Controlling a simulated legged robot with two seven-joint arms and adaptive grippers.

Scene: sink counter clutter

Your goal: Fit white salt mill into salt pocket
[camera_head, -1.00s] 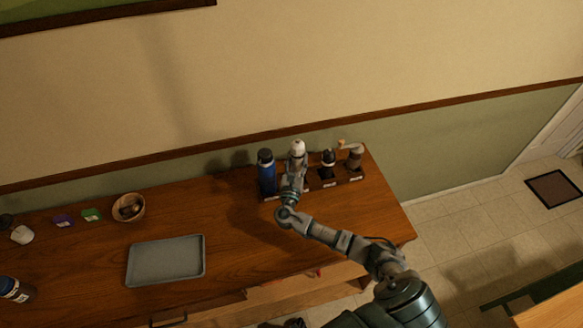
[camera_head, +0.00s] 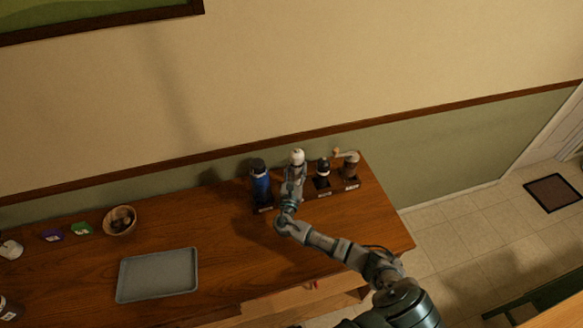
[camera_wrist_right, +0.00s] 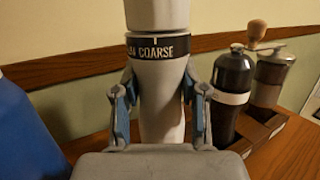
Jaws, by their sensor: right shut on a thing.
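The white salt mill (camera_head: 297,157) stands upright in my right gripper (camera_head: 293,180), between the blue bottle and the dark mill. In the right wrist view its grey-white body (camera_wrist_right: 162,95) with a black "COARSE" band is between the two fingers (camera_wrist_right: 160,112), which are shut on it below the band. The dark wooden rack (camera_head: 325,192) has labelled pockets. My gripper and arm hide the mill's base and the pocket under it, so I cannot tell whether the base is in the pocket. My left gripper is not in view.
A blue bottle (camera_head: 260,184) stands close left of the mill. A dark mill (camera_head: 322,174) and a brown grinder with a crank (camera_head: 350,166) stand to the right. A grey tray (camera_head: 157,275) and a bowl (camera_head: 120,220) lie further left. The wall is close behind.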

